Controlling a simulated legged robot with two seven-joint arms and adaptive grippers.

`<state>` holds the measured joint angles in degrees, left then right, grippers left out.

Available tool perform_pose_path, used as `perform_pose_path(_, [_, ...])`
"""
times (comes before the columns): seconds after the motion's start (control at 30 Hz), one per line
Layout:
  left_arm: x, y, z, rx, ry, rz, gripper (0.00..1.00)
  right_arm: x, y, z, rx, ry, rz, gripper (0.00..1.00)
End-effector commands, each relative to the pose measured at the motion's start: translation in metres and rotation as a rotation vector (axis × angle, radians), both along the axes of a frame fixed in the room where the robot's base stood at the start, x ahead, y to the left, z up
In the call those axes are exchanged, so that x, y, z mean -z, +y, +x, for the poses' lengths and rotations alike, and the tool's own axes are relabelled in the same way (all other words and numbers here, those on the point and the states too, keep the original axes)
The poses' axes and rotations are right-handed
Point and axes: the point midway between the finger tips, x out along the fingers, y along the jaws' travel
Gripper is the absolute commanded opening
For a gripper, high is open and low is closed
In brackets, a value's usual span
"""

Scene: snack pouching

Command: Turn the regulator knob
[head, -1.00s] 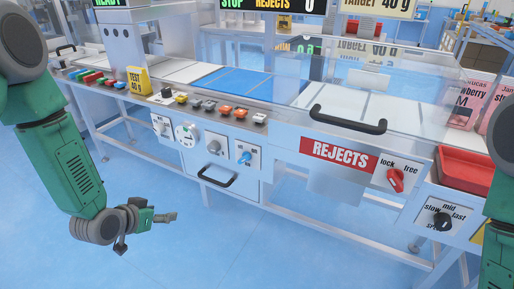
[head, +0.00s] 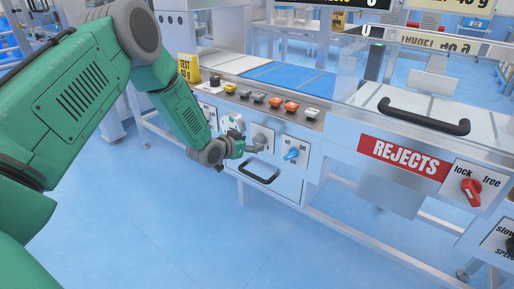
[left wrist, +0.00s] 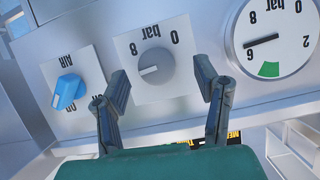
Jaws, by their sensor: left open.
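The regulator knob (left wrist: 155,66) is a grey round knob on a white plate marked 0, bar and 8. It appears upside down in the left wrist view, its pointer toward the 8. In the head view the knob (head: 262,139) is on the machine's front panel. My left gripper (left wrist: 162,85) is open and empty. Its two fingers stand apart on either side of the knob's line, and the knob shows between and beyond them. In the head view the left gripper (head: 247,149) is just left of and below the knob. Contact cannot be told. My right gripper is out of view.
A blue AIR knob (left wrist: 70,91) is beside the regulator plate. A round gauge (left wrist: 275,42) is on its other side, its needle near 6. Below are a black drawer handle (head: 259,174) and open floor. Coloured buttons (head: 275,102) line the ledge above.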

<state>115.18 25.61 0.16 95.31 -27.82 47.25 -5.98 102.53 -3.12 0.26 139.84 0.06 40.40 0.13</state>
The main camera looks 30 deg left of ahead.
Motion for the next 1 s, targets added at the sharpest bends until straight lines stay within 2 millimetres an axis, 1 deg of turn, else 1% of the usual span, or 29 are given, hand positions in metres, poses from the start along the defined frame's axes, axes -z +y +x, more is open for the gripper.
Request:
perform_pose_path(0.03, [0.006, -0.001, 0.008, 0.001, 0.000, 0.002, 0.56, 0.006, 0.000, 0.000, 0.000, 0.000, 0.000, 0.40])
perform_pose_path(0.2, [0.011, -0.004, 0.026, 0.001, -0.001, 0.003, 0.56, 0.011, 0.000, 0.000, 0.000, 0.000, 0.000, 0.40])
perform_pose_path(0.37, [0.012, -0.004, 0.032, 0.001, 0.001, 0.002, 0.56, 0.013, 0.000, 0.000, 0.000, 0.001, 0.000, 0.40])
perform_pose_path(0.6, [0.013, -0.003, 0.032, 0.001, 0.001, 0.000, 0.56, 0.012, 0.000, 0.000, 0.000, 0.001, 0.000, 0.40])
perform_pose_path(0.67, [0.013, -0.003, 0.032, 0.001, 0.001, 0.000, 0.35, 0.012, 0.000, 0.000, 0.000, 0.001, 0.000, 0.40])
perform_pose_path(0.7, [0.013, -0.003, 0.032, 0.001, 0.001, 0.000, 0.21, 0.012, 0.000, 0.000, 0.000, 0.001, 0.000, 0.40])
perform_pose_path(0.73, [0.013, -0.003, 0.032, 0.001, 0.001, 0.000, 0.11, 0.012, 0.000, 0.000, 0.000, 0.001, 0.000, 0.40])
perform_pose_path(0.77, [0.013, -0.002, 0.032, 0.000, 0.001, 0.000, 0.07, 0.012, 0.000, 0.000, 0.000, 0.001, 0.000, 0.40])
perform_pose_path(1.0, [0.014, -0.002, 0.032, -0.001, 0.003, -0.008, 0.07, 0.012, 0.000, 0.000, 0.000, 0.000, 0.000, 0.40])
